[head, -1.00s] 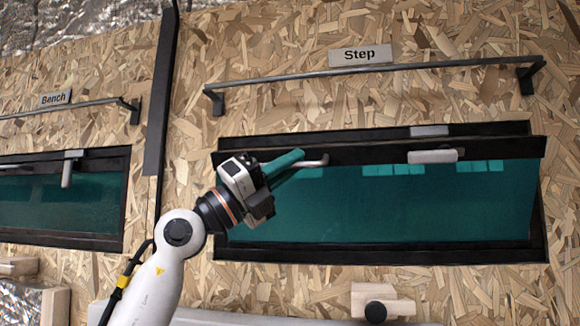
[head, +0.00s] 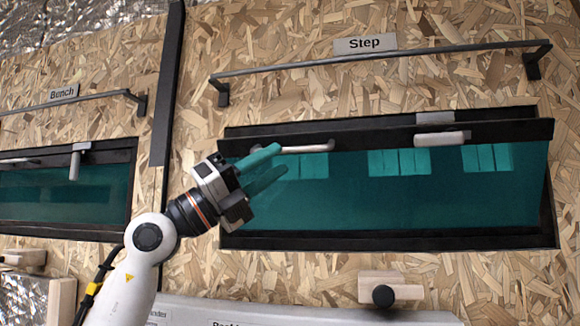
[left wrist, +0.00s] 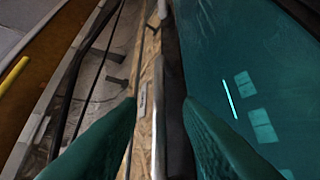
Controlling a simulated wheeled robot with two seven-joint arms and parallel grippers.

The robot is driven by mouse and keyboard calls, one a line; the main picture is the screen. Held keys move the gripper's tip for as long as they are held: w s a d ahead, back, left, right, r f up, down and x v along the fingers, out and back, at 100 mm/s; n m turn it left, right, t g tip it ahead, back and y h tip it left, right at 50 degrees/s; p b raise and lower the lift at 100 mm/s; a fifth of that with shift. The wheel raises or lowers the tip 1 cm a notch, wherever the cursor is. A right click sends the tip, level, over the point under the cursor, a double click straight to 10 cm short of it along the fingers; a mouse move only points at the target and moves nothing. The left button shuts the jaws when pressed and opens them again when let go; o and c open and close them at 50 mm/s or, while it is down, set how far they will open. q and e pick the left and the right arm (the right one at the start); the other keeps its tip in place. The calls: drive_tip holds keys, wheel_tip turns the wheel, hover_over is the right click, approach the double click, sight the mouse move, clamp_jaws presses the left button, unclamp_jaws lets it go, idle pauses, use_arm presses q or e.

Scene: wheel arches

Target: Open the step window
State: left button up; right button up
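The step window (head: 400,190) is a wide teal pane in a black frame under the "Step" sign (head: 365,43). Its top edge leans out from the frame, so it stands ajar. A pale handle at its top middle (head: 441,138) lies level. A grey bar handle (head: 307,149) sits at its top left; a grey bar also shows in the left wrist view (left wrist: 160,110). My left gripper (head: 280,160) is open, with teal fingers apart near the bar's left end. In the left wrist view the bar lies between the fingers; contact cannot be told. My right gripper is out of view.
A dark rail (head: 385,59) runs above the step window. The bench window (head: 65,200) is at the left, with its handle (head: 75,164) pointing down. A wooden block with a black knob (head: 383,295) is on the wall below.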

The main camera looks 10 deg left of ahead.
use_arm(q)
drive_tip(key=b+v, duration=0.2)
drive_tip(key=v, duration=0.4)
drive_tip(key=shift+a+f, duration=0.2)
drive_tip(key=shift+s, duration=0.1)
